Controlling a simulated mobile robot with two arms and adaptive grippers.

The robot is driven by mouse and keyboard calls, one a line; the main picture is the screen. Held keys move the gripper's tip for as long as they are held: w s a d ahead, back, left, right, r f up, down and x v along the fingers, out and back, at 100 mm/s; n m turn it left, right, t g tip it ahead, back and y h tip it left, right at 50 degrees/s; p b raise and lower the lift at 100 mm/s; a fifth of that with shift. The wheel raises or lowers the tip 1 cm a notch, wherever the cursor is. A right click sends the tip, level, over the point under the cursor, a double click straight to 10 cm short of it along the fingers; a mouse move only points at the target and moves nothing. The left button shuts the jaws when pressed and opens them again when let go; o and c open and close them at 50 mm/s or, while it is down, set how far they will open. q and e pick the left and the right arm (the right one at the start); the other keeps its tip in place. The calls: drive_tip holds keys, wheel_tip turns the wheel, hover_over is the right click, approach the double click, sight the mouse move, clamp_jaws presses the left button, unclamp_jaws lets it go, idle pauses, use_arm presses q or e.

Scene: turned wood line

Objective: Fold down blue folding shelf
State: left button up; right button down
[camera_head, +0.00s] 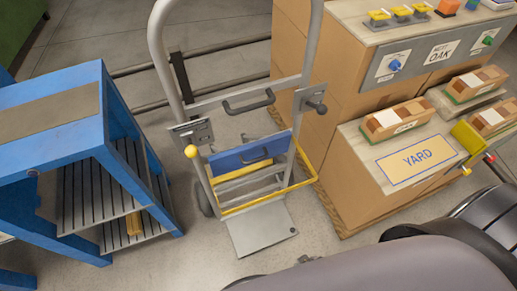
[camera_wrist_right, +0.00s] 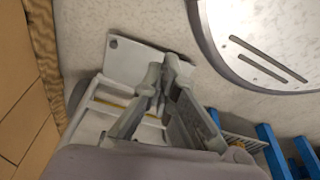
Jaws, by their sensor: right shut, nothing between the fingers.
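The blue folding shelf (camera_head: 232,158) is a flat blue panel with a dark handle, mounted low between the uprights of a grey hand truck (camera_head: 158,50). It looks upright against the frame, above a yellow bar frame (camera_head: 262,200) and the grey toe plate (camera_head: 262,232). My right gripper (camera_wrist_right: 150,98) shows in the right wrist view, shut and empty, over the toe plate (camera_wrist_right: 145,60) and lower frame. The blue shelf is not clearly seen in that view. In the head view my grey right arm fills the lower right and hides its fingers. My left gripper is not in view.
A blue workbench (camera_head: 45,140) with slatted shelves stands left of the hand truck. Cardboard-sided stacks with a YARD sign (camera_head: 418,158) and wooden blocks (camera_head: 392,120) stand close on its right. A yellow-knobbed lever (camera_head: 191,151) sticks out at its left upright. Floor in front is partly clear.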

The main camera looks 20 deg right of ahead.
drive_tip(key=w+a+r+t+b, duration=0.1)
drive_tip(key=w+r+t, duration=0.1)
drive_tip(key=w+r, duration=1.05)
drive_tip(key=w+r+m+t+b, duration=0.1)
drive_tip(key=w+r+t+b, duration=0.35)
drive_tip(key=r, duration=1.25)
drive_tip(key=t+p, duration=0.1)
drive_tip(key=t, duration=0.1)
approach(261, 146)
drive_tip(key=shift+m, duration=0.4)
drive_tip(key=x, duration=0.6)
drive_tip(key=shift+w+f, duration=0.15)
drive_tip(key=shift+p, duration=0.35)
drive_tip(key=shift+s+f, duration=0.15)
drive_tip(key=shift+s, duration=0.3)
